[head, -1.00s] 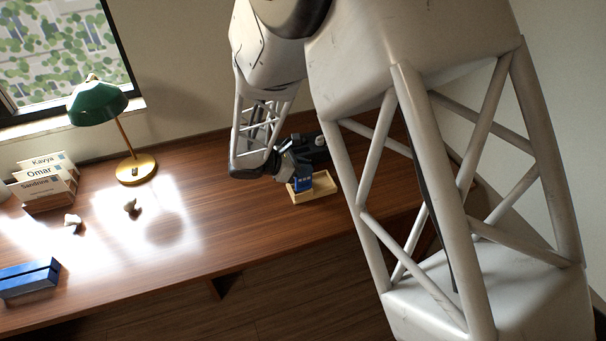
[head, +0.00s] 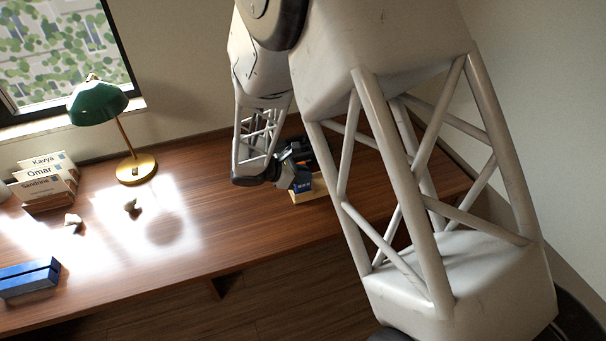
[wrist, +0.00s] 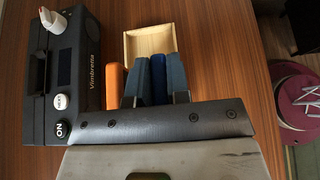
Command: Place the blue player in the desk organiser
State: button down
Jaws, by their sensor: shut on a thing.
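My gripper (head: 293,171) is shut on the blue player (head: 302,185), which hangs below the fingers in the head view. In the wrist view the blue player (wrist: 157,76) shows between the two dark fingers (wrist: 156,62). The desk organiser is a shallow pale wooden tray (head: 321,184), partly hidden behind the gripper and player in the head view. In the wrist view the visible part of the organiser (wrist: 129,48) lies just past the fingertips and looks empty. The player overlaps the organiser in the head view; I cannot tell whether they touch.
A black machine (wrist: 76,62) with a white plug-like item (wrist: 52,22) on it stands left of the gripper. An orange object (wrist: 115,84) is close beside the left finger. A green lamp (head: 98,103), name cards (head: 45,181) and a blue box (head: 28,279) are far left.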

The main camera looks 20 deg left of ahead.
jog(key=shift+f, duration=0.15)
jog(key=c, duration=1.1)
grip_release()
jog(key=v, duration=1.2)
